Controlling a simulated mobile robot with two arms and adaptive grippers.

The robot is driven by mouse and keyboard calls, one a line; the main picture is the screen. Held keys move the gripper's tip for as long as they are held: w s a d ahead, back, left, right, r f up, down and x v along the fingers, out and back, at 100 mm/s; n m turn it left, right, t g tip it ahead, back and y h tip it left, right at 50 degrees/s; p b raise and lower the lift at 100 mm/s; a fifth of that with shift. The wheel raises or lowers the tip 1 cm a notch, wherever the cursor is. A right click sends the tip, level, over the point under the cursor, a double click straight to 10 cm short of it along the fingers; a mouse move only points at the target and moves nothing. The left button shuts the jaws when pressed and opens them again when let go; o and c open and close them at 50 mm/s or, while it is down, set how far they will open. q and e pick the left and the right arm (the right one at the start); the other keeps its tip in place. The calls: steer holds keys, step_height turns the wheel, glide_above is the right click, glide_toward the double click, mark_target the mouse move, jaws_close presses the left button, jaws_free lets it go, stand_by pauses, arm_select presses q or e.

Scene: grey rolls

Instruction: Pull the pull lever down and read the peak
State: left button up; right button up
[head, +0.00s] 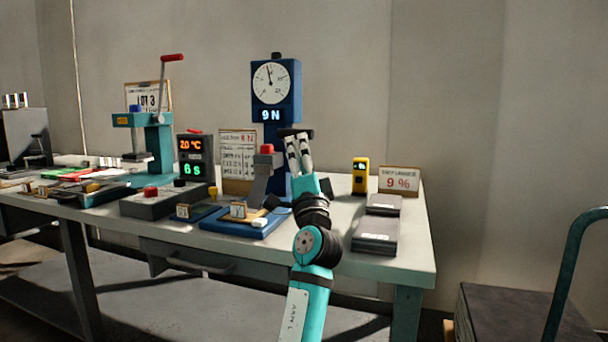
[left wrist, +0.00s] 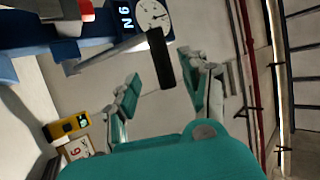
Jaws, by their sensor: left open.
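The blue peel tester (head: 289,105) stands at the back of the bench with a white round dial (head: 272,83) and a lit display reading 9 N. The dial's needle points near the top. The pull lever, a grey arm with a black grip (head: 290,132), sticks out on the tester's right side; in the left wrist view its grip (left wrist: 161,58) appears level with the gap between the fingertips. My left gripper (head: 298,142) is open, just below and in front of the grip. Its fingers (left wrist: 163,80) show apart, with no clear contact. My right gripper is out of view.
A yellow meter (head: 361,176) and a 9 % sign (head: 400,181) stand to the right. Grey blocks (head: 376,234) lie at the bench's right end. A teal press (head: 150,140) stands farther left.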

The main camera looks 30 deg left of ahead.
arm_select(q)
steer(key=v, duration=0.7)
stand_by(0.3)
